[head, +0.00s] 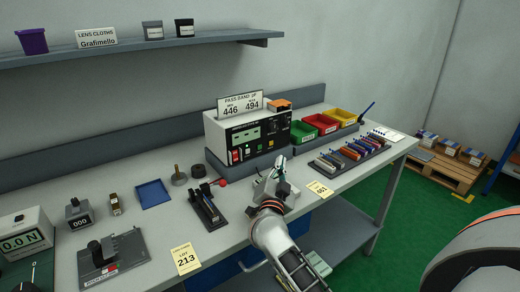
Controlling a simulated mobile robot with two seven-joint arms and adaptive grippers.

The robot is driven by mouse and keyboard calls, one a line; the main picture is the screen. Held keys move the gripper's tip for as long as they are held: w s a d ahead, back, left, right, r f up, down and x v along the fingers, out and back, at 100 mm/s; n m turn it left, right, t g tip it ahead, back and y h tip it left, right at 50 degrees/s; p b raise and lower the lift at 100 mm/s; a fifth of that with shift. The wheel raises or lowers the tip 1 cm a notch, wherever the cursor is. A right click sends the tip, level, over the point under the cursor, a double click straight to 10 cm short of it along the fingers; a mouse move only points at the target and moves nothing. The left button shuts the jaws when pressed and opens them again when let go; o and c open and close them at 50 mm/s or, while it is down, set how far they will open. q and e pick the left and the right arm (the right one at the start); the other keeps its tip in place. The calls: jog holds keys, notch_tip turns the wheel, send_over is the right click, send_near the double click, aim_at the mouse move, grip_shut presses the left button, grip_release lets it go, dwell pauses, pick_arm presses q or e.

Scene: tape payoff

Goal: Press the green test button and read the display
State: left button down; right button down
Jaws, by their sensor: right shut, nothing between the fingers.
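A white and black tester (213,130) stands on a grey plinth at the back of the bench. Its small greenish display (246,135) is on the front; any reading is too small to make out. A card (240,104) on top reads PASS BAND, 446 and 494. My right gripper (280,163) is shut and empty in front of the tester's lower right, apart from the green control as far as I can tell. My left gripper is out of view.
Green, red and yellow bins (316,125) and a rack of coloured pieces (350,153) stand right of the tester. A black fixture (207,206) with a red-knobbed lever lies left of my gripper. Tags 213 (185,259) and another (319,188) lie at the front edge.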

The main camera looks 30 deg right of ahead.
aim_at(260, 147)
jog(key=w+b, duration=0.2)
jog(key=w, duration=0.1)
jog(key=w+b, duration=0.1)
jog(key=shift+w+a+f, duration=0.2)
jog(key=shift+w+f, duration=0.1)
jog(key=shift+f, duration=0.1)
jog(key=shift+w+a+r, duration=0.1)
jog(key=shift+w+r, duration=0.15)
jog(key=shift+w, duration=0.75)
jog(key=shift+w+r, duration=0.1)
jog(key=shift+w, duration=0.7)
jog(key=shift+w+a, duration=0.1)
jog(key=shift+w, duration=0.25)
